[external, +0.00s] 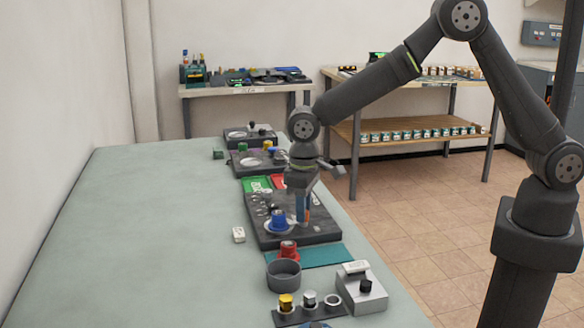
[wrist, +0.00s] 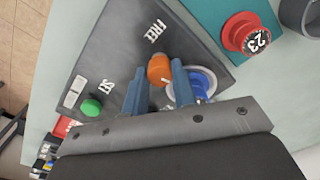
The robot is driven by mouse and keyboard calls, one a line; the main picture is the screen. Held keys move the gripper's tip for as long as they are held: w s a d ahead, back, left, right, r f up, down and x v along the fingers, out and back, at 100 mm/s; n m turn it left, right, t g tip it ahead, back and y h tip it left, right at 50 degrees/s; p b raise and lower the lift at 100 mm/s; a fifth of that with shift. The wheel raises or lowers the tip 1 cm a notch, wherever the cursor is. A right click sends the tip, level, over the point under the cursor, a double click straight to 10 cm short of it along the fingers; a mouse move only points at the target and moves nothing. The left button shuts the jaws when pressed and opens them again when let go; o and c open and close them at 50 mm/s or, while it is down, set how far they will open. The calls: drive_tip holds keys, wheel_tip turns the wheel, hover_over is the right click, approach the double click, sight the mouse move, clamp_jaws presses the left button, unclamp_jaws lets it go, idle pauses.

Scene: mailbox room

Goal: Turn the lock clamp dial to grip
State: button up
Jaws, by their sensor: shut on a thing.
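My gripper (wrist: 160,90) points down over a dark panel (wrist: 120,40), which also shows in the external view (external: 262,232). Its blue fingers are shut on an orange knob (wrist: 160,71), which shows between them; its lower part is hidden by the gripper. The word FREE stands on the panel near the orange knob, SET near a green button (wrist: 91,107). No word GRIP is readable. A blue knob (wrist: 199,82) on a pale round disc sits just right of the right finger. In the external view, my gripper (external: 304,212) is beside the blue knob (external: 278,219).
A red knob (external: 288,250) on a teal mat (external: 325,257) and a grey cup (external: 284,274) stand in front of the panel. A grey box (external: 361,293) is at the near right. Green and red pieces lie behind. The bench's left side is clear.

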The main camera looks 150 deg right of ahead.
drive_tip(key=shift+m, duration=1.1)
drive_tip(key=o, duration=1)
wheel_tip(320, 180, up, 18)
drive_tip(key=shift+f, duration=0.25)
drive_tip(key=shift+f, duration=0.15)
